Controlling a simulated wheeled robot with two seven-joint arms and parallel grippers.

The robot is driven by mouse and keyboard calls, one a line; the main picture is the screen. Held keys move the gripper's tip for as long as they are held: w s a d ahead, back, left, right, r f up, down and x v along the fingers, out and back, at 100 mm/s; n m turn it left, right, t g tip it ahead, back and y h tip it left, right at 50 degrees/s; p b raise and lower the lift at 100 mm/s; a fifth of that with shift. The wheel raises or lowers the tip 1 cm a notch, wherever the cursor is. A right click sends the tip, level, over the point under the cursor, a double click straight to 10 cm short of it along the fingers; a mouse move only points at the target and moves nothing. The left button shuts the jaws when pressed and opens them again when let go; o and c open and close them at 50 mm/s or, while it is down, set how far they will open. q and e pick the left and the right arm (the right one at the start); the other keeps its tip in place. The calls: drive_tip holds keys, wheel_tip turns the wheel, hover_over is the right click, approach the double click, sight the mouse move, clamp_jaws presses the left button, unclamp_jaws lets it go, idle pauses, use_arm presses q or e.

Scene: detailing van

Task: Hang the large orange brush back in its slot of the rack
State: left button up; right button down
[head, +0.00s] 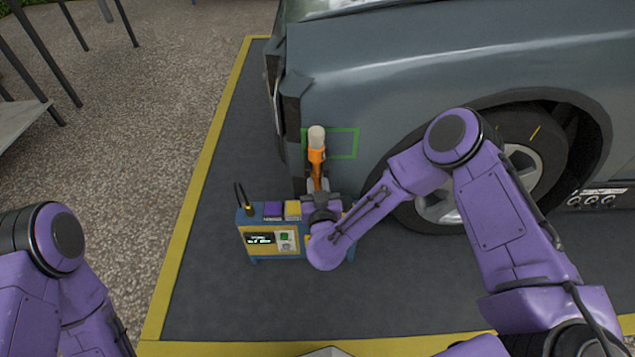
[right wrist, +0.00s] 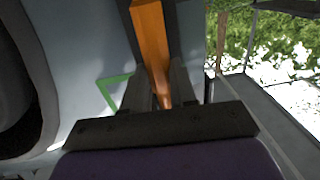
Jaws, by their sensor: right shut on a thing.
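The large orange brush (head: 317,155) is upright in the head view, with its pale round head at the top, in front of the grey car panel. My right gripper (head: 318,186) is shut on its orange handle. In the right wrist view the handle (right wrist: 151,38) runs up between the two fingers of the gripper (right wrist: 161,88). A low blue and yellow unit (head: 247,222) stands beside and below the gripper, partly hidden by my right arm. I cannot tell which part of it is the brush's slot. My left arm shows at lower left, but its gripper is out of view.
The unit carries a purple block (head: 272,210), a yellow block (head: 293,209) and a dark upright item (head: 248,205). The car (head: 380,80) with its wheel is close behind. A green outline (head: 357,144) marks its panel. Dark mat (head: 220,300) is clear at left and front.

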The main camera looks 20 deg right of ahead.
drive_tip(key=shift+f, duration=0.5)
drive_tip(key=c, duration=0.8)
unclamp_jaws()
drive_tip(key=shift+p+v, duration=0.8)
drive_tip(key=shift+v, duration=1.7)
drive_tip(key=shift+p+v, duration=0.65)
drive_tip(key=shift+v, duration=1.9)
drive_tip(key=shift+d, duration=0.1)
